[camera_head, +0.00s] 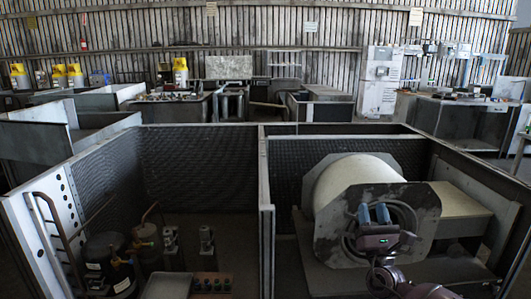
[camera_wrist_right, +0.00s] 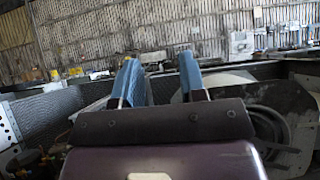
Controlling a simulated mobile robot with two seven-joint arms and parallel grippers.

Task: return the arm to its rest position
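My right gripper (camera_head: 372,207) is raised in front of the blower housing (camera_head: 355,182), a cream drum with a grey end plate in the right-hand bay. Its two blue fingers point up. In the right wrist view the fingers (camera_wrist_right: 159,62) stand apart with nothing between them, so it is open and empty. The gripper overlaps the grey end plate (camera_head: 415,203) in the head view; I cannot tell how far apart they are. Part of the plate and the hoses on it is hidden behind the gripper. My left gripper is not in view.
A grey divider (camera_head: 265,215) separates the bays. The left bay holds a dark canister (camera_head: 108,265), small valve-like parts (camera_head: 206,243) and a pale box (camera_head: 167,286). A ledge (camera_head: 450,200) lies right of the drum. Benches and yellow-topped equipment (camera_head: 180,72) stand behind.

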